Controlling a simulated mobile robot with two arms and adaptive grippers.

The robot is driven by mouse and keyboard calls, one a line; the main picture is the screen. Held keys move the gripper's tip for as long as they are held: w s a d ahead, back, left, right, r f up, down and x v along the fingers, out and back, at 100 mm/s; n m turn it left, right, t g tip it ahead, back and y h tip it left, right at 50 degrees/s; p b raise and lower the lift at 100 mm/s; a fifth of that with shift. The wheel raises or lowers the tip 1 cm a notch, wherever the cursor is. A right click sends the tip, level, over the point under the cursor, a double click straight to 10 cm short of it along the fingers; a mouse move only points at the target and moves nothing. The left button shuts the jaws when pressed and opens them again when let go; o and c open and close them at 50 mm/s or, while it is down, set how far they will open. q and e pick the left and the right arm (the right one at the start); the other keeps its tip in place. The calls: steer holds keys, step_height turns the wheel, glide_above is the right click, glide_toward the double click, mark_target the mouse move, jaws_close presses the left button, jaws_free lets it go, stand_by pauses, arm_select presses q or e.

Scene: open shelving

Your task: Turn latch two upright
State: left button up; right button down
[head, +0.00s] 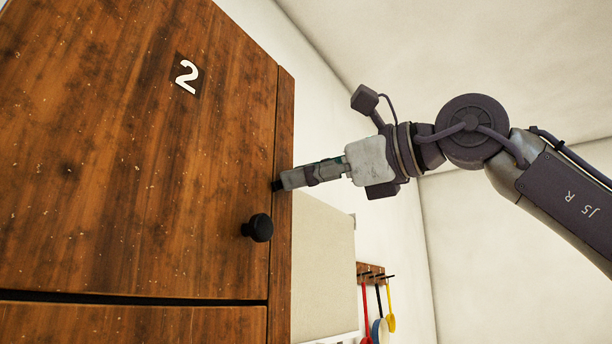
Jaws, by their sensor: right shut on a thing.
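The brown wooden cabinet door marked 2 (130,150) fills the left of the head view, with a round black knob (258,228) near its lower right. My right gripper (282,184) comes in from the right and is shut at the door's right edge, above the knob. A small dark piece at its fingertips (277,185) appears to be latch two. The fingers hide most of it, so I cannot tell its angle. My left gripper is not in view.
A second wooden panel (130,322) lies below the door, across a dark gap. Behind, a pale panel (322,270) and a wall rack (371,272) with hanging utensils show. The space right of the cabinet is open around my right arm.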

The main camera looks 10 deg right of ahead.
steer(key=shift+n+p, duration=2.05)
steer(key=shift+n, duration=3.75)
steer(key=shift+f, duration=0.1)
steer(key=c, duration=0.9)
jaws_free()
steer(key=shift+c, duration=0.2)
steer(key=v, duration=1.2)
